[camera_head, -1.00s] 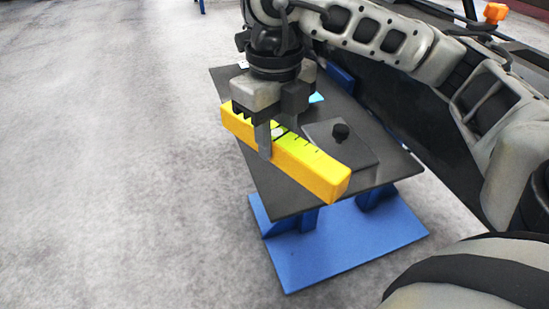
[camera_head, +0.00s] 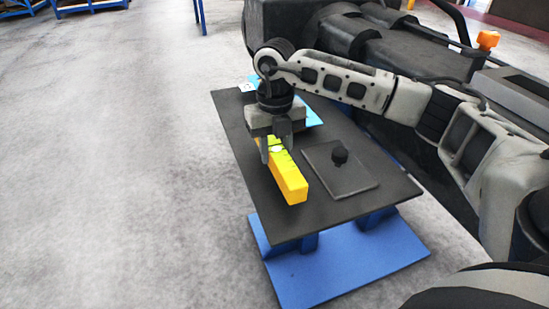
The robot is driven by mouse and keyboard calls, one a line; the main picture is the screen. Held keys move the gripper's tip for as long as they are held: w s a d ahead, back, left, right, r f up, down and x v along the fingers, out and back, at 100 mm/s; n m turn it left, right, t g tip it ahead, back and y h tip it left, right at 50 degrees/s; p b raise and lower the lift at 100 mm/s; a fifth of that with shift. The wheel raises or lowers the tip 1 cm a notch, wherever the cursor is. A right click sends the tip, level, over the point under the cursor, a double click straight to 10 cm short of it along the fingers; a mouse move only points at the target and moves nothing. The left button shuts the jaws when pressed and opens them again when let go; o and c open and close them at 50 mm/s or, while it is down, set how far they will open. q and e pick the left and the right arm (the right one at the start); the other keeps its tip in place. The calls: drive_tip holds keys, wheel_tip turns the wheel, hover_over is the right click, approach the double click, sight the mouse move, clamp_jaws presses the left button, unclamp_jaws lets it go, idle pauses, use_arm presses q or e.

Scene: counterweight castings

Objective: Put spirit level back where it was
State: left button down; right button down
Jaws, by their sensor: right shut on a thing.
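The yellow spirit level (camera_head: 289,180) is in my right gripper (camera_head: 277,153), which points down with its fingers around the level's middle. The level lies lengthwise over the left part of the dark tabletop (camera_head: 345,210), its near end toward the camera. I cannot tell whether its underside touches the tabletop. The far part of the level is hidden behind the gripper. My left gripper is not in view.
A dark flat plate with a black knob (camera_head: 340,156) lies right of the level. A light-blue item (camera_head: 311,117) lies behind the gripper. The table stands on a blue base (camera_head: 340,262). A large dark machine (camera_head: 340,40) stands behind.

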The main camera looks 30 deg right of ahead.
sight(275, 158)
drive_tip(key=shift+w+d+f, duration=0.15)
drive_tip(key=shift+w+f, duration=0.3)
drive_tip(key=shift+f, duration=0.05)
wheel_tip(275, 158, down, 2)
drive_tip(key=shift+f+p, duration=0.15)
drive_tip(key=shift+p, duration=0.3)
drive_tip(key=shift+f, duration=0.4)
drive_tip(key=shift+f, duration=0.15)
drive_tip(key=c, duration=1)
unclamp_jaws()
drive_tip(key=shift+o, duration=0.2)
